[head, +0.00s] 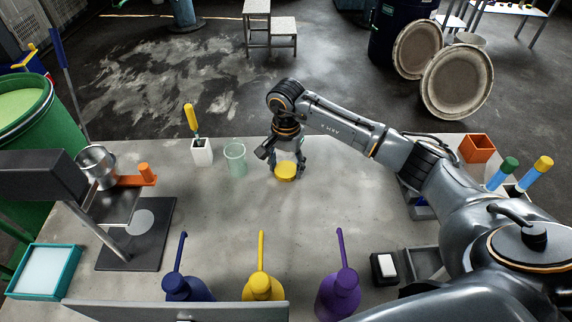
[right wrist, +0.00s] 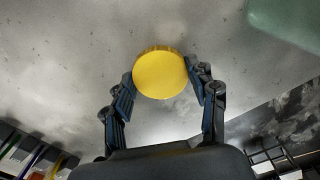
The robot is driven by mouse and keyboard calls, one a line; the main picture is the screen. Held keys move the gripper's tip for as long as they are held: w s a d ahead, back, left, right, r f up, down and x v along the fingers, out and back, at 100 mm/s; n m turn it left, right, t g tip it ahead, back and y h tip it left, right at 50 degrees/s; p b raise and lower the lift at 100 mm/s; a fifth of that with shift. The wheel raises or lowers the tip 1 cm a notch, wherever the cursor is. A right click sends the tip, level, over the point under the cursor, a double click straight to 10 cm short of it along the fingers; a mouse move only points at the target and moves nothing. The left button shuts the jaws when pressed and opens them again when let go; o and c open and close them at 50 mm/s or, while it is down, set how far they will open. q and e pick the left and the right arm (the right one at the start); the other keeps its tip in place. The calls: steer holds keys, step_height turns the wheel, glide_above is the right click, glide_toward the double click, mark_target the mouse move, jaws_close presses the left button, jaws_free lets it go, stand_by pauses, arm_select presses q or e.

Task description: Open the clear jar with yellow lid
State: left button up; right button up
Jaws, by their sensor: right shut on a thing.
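The yellow lid (head: 286,172) is between the fingers of my right gripper (head: 288,163), near the middle of the table. The right wrist view shows the round lid (right wrist: 160,75) face-on between the fingertips of the right gripper (right wrist: 162,82), which is shut on its sides. No clear jar wall shows plainly under the lid, so I cannot tell whether a jar is beneath it or whether the lid is raised. A pale green see-through vessel (head: 235,158) stands upright and open to the left of the gripper. My left gripper is not in view.
A white holder (head: 202,151) with a yellow-handled tool stands left of the vessel. The disperser stand (head: 130,230) is at left. Blue (head: 185,288), yellow (head: 262,288) and purple (head: 339,292) bottles line the front. An orange box (head: 477,149) is at right. The table's middle is clear.

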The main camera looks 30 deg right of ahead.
steer(key=o, duration=1.3)
steer(key=shift+f, duration=0.1)
